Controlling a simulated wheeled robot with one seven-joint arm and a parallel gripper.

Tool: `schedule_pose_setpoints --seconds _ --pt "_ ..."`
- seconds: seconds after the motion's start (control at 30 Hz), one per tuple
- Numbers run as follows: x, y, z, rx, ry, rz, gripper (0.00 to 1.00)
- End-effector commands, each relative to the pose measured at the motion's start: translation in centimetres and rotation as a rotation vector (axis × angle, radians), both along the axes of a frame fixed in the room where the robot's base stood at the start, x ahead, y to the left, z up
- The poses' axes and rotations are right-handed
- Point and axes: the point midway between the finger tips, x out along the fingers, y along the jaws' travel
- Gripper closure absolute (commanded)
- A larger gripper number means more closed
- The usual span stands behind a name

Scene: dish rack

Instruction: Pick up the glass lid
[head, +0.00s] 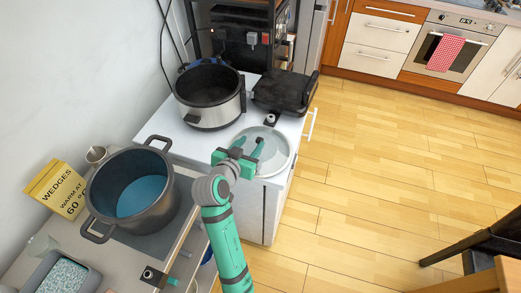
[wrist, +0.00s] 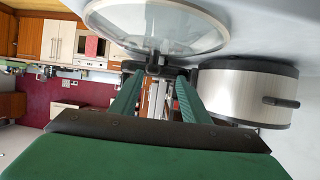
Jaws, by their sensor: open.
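The glass lid (head: 281,158) is a clear disc with a pale rim on the white cabinet top, in front of the slow cooker. In the wrist view the glass lid (wrist: 160,22) fills the top, with its dark knob (wrist: 154,59) close to my fingertips. My gripper (head: 250,142) is over the lid in the head view and partly covers it. In the wrist view my gripper (wrist: 157,74) has its two green fingers apart, with the knob seen between and just beyond the tips. I cannot tell whether the fingers touch it.
A steel slow cooker (head: 212,98) stands behind the lid; its side (wrist: 245,95) is close right in the wrist view. A black grill (head: 285,91) sits at the back right. A large grey pot (head: 150,208) and yellow box (head: 57,188) are left.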

Motion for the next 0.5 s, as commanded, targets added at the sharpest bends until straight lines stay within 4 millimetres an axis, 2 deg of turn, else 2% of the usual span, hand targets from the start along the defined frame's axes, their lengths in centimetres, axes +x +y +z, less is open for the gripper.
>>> schedule_pose_setpoints --seconds 0.1,0.2,0.33,0.5 --pt "1.3 -1.8 -1.0 -0.001 0.001 -0.019 0.58" --pt "2.5 -2.8 -1.6 0.000 0.001 -0.026 0.58" --pt "3.5 -3.3 -2.1 0.000 0.001 -0.027 0.58" --pt "3.7 -3.2 -2.2 0.000 -0.001 -0.023 0.58"
